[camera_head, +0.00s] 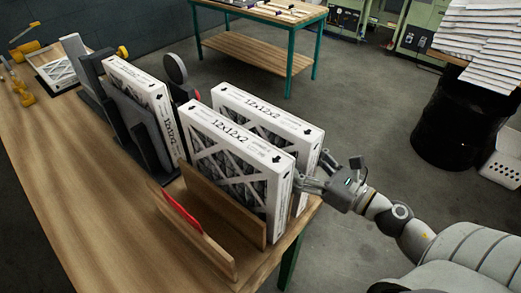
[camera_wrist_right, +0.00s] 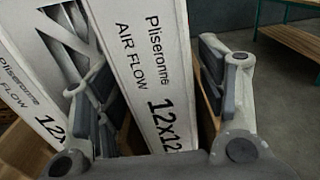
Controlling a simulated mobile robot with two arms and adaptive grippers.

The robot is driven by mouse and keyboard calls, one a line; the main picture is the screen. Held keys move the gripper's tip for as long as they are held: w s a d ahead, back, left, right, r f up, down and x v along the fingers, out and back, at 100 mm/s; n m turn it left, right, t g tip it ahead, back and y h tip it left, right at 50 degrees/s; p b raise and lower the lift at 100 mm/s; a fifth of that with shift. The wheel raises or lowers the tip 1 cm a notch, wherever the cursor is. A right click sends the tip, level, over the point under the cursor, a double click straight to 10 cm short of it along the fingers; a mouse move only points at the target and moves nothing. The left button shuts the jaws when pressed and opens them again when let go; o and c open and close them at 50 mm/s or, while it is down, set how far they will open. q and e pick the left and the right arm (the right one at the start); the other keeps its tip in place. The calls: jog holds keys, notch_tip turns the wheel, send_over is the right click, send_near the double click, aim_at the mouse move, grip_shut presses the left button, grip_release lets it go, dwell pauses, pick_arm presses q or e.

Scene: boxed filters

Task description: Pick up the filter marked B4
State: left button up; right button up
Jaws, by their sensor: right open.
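Two white boxed filters stand upright side by side at the right end of the bench: a near filter (camera_head: 236,160) and a far filter (camera_head: 270,115). Both read "12x12x2"; I cannot read a B4 mark. My right gripper (camera_head: 317,173) is at their right end, open. In the right wrist view its fingers (camera_wrist_right: 158,75) lie on either side of the far filter (camera_wrist_right: 150,45), the left finger between the two filters. The near filter (camera_wrist_right: 28,85) is left of that finger. Contact cannot be told. My left gripper is not in view.
A third filter (camera_head: 143,92) stands in a dark holder (camera_head: 140,145) further left. Another framed filter (camera_head: 58,70) is at the bench's far end. Wooden dividers (camera_head: 225,208) and a red piece (camera_head: 182,212) are in front of the filters. The wooden bench (camera_head: 75,185) is clear at front left.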

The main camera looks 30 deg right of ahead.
jog(key=shift+w+a+r+p, duration=0.15)
jog(key=shift+w+r+p, duration=0.05)
jog(key=shift+w+p, duration=0.15)
jog(key=p+x, duration=0.1)
jog(key=x, duration=0.1)
jog(key=p+x, duration=0.1)
jog(key=x, duration=0.1)
jog(key=shift+a+f, duration=0.1)
jog(key=shift+f, duration=0.15)
jog(key=c, duration=1.1)
jog(key=shift+c, duration=0.3)
jog(key=shift+r, duration=0.15)
